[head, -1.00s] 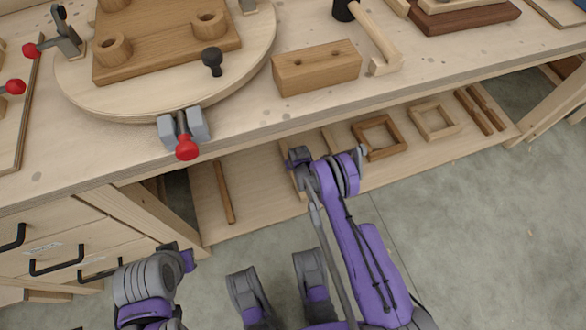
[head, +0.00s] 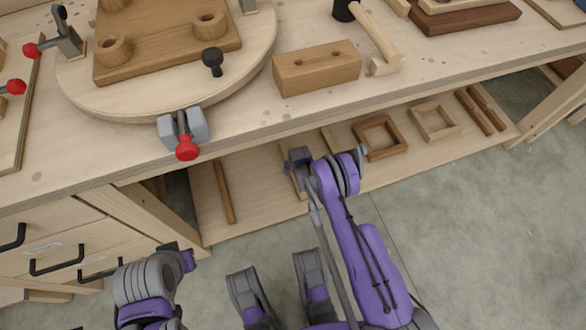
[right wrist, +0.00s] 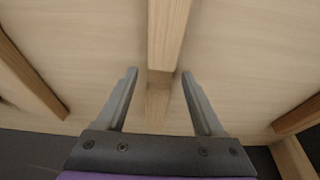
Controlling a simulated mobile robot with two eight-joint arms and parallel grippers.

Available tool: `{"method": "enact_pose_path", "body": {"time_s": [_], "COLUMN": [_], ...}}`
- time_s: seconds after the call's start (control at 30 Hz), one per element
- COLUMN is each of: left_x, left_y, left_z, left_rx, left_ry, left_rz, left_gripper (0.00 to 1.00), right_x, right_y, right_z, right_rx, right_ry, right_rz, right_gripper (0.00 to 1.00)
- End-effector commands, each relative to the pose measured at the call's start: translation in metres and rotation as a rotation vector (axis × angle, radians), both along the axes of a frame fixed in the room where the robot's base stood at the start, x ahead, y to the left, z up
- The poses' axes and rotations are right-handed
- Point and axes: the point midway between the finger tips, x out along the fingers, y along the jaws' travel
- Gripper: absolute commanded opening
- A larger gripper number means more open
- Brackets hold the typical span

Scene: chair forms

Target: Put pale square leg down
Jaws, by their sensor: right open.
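The pale square leg (right wrist: 168,35) lies on the lower shelf in the right wrist view, its near end between the two fingers of my right gripper (right wrist: 158,75). The fingers are open, with a gap on each side of the leg. In the head view my right gripper (head: 298,155) is at the shelf under the bench edge, and only part of a pale strip shows beside it. My left gripper (head: 182,255) is at the lower left, away from the shelf; its fingers are not clear.
The shelf also holds a brown stick (head: 225,193), a brown frame (head: 380,122), a pale frame (head: 417,115) and dark sticks (head: 480,110). The bench top above carries a wooden block (head: 316,75), a mallet (head: 384,55) and a red-tipped clamp (head: 186,148) at its edge.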

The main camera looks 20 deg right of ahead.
Motion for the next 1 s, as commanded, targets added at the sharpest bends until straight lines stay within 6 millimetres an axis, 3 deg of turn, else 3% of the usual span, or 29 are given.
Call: {"method": "enact_pose_path", "body": {"time_s": [0.3, 0.5, 0.7, 1.0], "left_x": [-0.003, -0.004, -0.004, -0.004], "left_y": [0.000, 0.000, 0.000, 0.000], "left_z": [0.014, 0.021, 0.023, 0.023], "left_rx": [0.000, 0.000, 0.000, 0.000], "left_ry": [0.001, 0.000, -0.001, 0.000], "left_rz": [0.000, 0.000, 0.000, 0.000], "left_gripper": [0.00, 0.00, 0.00, 0.00], "right_x": [-0.020, -0.030, -0.034, -0.034], "right_y": [-0.001, -0.001, -0.001, -0.001], "right_z": [0.066, 0.097, 0.109, 0.110], "right_rx": [0.000, 0.000, 0.000, 0.000], "right_ry": [0.000, 0.000, 0.000, 0.000], "right_rz": [0.000, 0.000, 0.000, 0.000], "right_gripper": [0.69, 0.69, 0.69, 0.69]}}
